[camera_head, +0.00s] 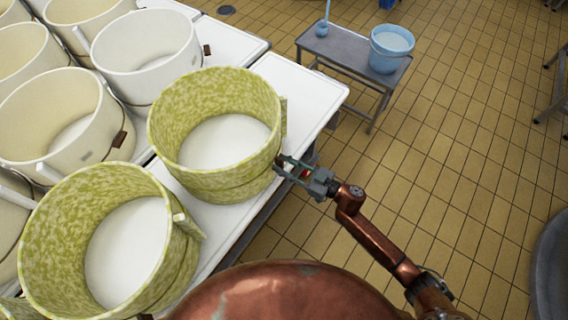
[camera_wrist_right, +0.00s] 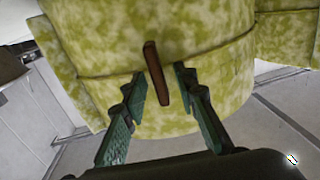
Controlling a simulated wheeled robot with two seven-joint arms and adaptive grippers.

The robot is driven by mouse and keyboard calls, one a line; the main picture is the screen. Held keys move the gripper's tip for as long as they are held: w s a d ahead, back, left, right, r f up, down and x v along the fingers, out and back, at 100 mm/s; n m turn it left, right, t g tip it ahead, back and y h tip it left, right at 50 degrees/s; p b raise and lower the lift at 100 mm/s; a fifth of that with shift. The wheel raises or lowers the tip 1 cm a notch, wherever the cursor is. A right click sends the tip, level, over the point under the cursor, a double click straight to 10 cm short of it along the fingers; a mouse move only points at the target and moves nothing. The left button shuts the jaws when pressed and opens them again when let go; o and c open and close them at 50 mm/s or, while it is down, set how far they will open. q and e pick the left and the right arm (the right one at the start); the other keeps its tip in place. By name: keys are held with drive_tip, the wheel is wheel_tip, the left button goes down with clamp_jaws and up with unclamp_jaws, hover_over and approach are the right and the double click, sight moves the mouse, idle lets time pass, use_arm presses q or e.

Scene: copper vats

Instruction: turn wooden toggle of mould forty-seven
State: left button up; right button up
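A yellow-green mottled round mould (camera_head: 215,92) stands at the edge of the white table, white inside. No number is legible on it. My right gripper (camera_head: 283,166) is at its right side, low on the outer wall. In the right wrist view a brown wooden toggle (camera_wrist_right: 157,74) sits on the mottled wall, nearly upright with its top leaning left. The two green fingers of my right gripper (camera_wrist_right: 160,84) are apart, one on each side of the toggle. I cannot tell whether either finger touches it. My left gripper is not in view.
A second mottled mould (camera_head: 50,215) stands nearer, and several white moulds (camera_head: 145,50) fill the table (camera_head: 305,88) to the left. A grey bench (camera_head: 340,47) with a blue bucket (camera_head: 391,47) stands at the back.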

drive_tip(key=shift+c, duration=0.4)
clamp_jaws()
